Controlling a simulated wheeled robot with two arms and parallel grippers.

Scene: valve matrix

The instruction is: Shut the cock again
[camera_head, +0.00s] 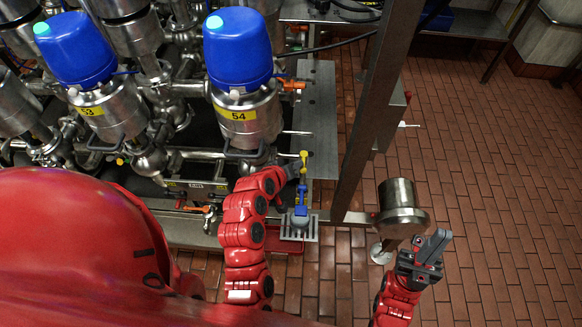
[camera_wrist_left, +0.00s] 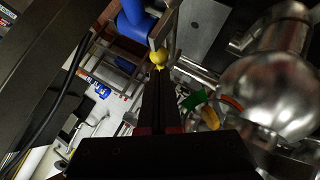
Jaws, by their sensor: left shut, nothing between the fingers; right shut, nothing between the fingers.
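The cock appears to be the small fitting with a yellow top (camera_head: 303,157) and a blue lower part (camera_head: 300,212), near the middle of the head view. My left gripper (camera_head: 293,168) is shut and empty, right beside its yellow part. In the left wrist view the shut fingers (camera_wrist_left: 160,75) point at a yellow knob (camera_wrist_left: 157,60), with a blue part (camera_wrist_left: 135,22) beyond it. I cannot tell whether the fingertips touch the knob, nor how far the cock is turned. My right gripper (camera_head: 430,250) is shut and empty, well to the right.
Two blue-capped steel valves, marked 53 (camera_head: 92,111) and 54 (camera_head: 239,115), stand at the left among dense pipes. A grey upright post (camera_head: 372,105) rises just right of the cock. A steel cylinder (camera_head: 400,205) stands near my right gripper. Tiled floor (camera_head: 490,170) lies clear at right.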

